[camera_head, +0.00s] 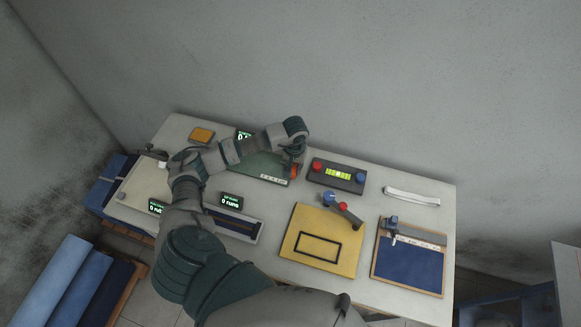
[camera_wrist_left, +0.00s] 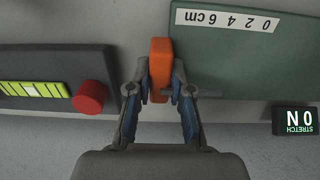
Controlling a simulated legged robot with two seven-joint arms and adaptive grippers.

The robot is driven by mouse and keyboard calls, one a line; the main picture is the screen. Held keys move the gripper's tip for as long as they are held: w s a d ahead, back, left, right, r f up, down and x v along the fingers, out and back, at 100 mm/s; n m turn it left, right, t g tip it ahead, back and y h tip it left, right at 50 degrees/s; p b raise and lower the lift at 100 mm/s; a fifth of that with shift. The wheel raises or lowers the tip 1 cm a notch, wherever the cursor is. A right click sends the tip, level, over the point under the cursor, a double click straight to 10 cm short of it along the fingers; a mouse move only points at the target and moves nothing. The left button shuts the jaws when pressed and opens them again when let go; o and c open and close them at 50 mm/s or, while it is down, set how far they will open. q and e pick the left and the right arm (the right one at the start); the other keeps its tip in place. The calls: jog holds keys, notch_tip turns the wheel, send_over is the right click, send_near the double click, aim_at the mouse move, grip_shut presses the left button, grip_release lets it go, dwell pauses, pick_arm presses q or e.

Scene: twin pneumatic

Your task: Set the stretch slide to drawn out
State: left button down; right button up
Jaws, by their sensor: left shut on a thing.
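The stretch slide's orange handle (camera_wrist_left: 160,66) stands upright in the wrist view at the left end of a green board (camera_wrist_left: 245,55). My left gripper (camera_wrist_left: 160,88) is shut on this handle, one finger on each side. A thin grey rod shows beside the right finger. A white scale strip in cm (camera_wrist_left: 228,20) lies on the board, upside down in this view. In the head view the orange handle (camera_head: 293,169) is at the right end of the green board (camera_head: 262,166), partly hidden by my left gripper (camera_head: 293,160). My right gripper is not in view.
The stretch display (camera_wrist_left: 295,121) reads 0 N. A dark box with a red knob (camera_wrist_left: 90,97) and a yellow-green level stands close beside the handle. The table (camera_head: 360,290) also carries a yellow board (camera_head: 300,262), a blue board (camera_head: 408,268) and a white bar (camera_head: 411,197).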

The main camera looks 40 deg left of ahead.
aim_at(295, 167)
pick_arm(q)
jog(key=c, duration=1.1)
grip_release()
jog(key=shift+s+d+f, duration=0.15)
jog(key=shift+s+f, duration=0.05)
jog(key=shift+f, duration=0.2)
jog(key=shift+o, duration=0.3)
jog(key=shift+w, duration=0.15)
notch_tip(295, 167, up, 12)
jog(key=shift+w, duration=0.1)
